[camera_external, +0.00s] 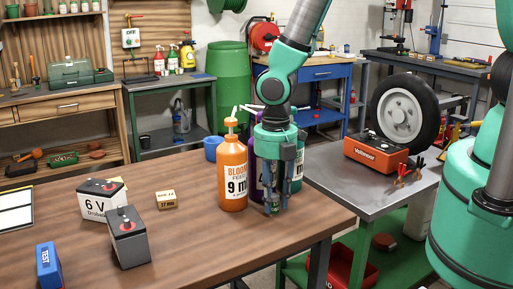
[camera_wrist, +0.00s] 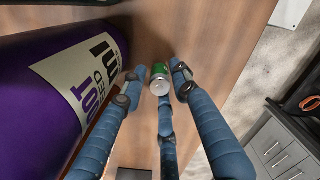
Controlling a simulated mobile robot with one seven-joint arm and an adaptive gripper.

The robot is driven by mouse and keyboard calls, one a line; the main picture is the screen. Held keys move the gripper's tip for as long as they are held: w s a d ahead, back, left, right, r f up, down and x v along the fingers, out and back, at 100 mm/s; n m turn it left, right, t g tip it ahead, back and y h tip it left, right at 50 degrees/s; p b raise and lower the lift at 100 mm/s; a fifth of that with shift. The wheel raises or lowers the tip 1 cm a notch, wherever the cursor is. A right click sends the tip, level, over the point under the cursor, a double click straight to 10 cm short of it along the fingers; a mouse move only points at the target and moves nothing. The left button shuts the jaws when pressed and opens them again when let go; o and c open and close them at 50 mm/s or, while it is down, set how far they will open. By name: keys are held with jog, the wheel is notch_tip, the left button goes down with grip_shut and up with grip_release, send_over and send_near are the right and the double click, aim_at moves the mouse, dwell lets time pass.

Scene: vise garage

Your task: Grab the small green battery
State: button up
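The small green battery (camera_wrist: 160,76) stands on the wooden table in the wrist view, its silver end towards the camera and green side showing beyond it. My gripper (camera_wrist: 160,80) reaches down around it, with blue fingers on the left and right and another below. The fingers are spread with the battery between their tips; firm contact is not clear. In the external view my gripper (camera_external: 273,208) is low at the table's right end, and a bit of green from the battery (camera_external: 275,208) shows between its fingers.
A purple bottle (camera_wrist: 45,95) stands close at the left of my fingers in the wrist view. An orange bottle (camera_external: 232,172) stands left of my gripper. Two 6 V batteries (camera_external: 128,240), a small box (camera_external: 166,200) and a blue box (camera_external: 49,268) are farther left. The table edge is close.

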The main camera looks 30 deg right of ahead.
aim_at(274, 194)
jog(key=shift+c, duration=0.5)
grip_shut()
jog(key=shift+r, duration=0.1)
jog(key=shift+r, duration=0.8)
notch_tip(274, 194, up, 2)
jog(key=shift+r+p, duration=0.15)
jog(key=shift+p, duration=0.25)
jog(key=s+d, duration=0.3)
jog(key=s, duration=0.1)
jog(key=s+d, duration=0.4)
jog(key=s+d+r+p, duration=0.1)
jog(key=s+d, duration=0.2)
jog(key=s, duration=0.1)
jog(key=shift+d, duration=0.3)
